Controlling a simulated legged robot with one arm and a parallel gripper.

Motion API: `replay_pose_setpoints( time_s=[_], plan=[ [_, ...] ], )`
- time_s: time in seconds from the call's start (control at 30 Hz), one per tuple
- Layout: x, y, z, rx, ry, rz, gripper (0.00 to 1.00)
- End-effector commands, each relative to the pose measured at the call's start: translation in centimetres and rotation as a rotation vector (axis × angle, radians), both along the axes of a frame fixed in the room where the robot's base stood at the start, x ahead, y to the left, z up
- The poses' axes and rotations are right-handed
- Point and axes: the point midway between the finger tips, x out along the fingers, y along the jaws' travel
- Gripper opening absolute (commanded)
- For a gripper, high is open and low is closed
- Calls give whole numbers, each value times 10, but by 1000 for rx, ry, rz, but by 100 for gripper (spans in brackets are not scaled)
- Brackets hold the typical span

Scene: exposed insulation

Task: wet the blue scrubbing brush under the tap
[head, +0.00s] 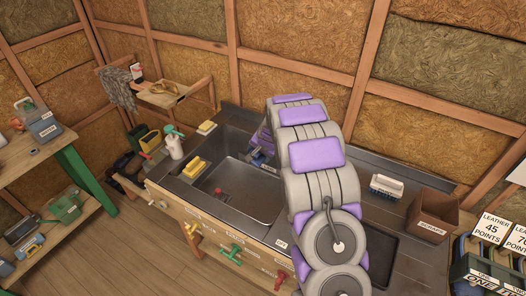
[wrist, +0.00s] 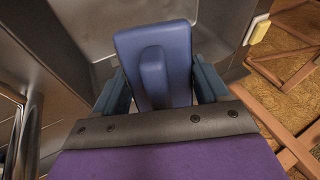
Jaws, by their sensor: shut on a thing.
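My gripper (wrist: 152,88) is shut on the blue scrubbing brush (wrist: 153,55), with a dark finger on each side of it. The brush's back and raised grip face the wrist camera; its bristles are hidden. In the head view my gripper (head: 260,154) is low over the back of the metal sink (head: 238,188), partly hidden by my arm. A bright metal pipe (wrist: 18,135), perhaps part of the tap, shows at the left of the wrist view. The tap's outlet and any water are not clearly visible.
Yellow (head: 192,232), green (head: 231,253) and red (head: 282,277) valve handles line the sink front. A white-backed brush (head: 386,185) and brown box (head: 432,215) are right. The basin's front is mostly clear.

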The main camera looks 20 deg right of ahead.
Motion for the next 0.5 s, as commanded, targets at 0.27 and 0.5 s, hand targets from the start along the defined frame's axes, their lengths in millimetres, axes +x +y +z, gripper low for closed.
replay_pose_setpoints(
  time_s=[0.27,0.5],
  plan=[
    [1,-7,-1,7,-2,-2,45],
    [0,-5,0,3,-2,-2,45]
  ],
)
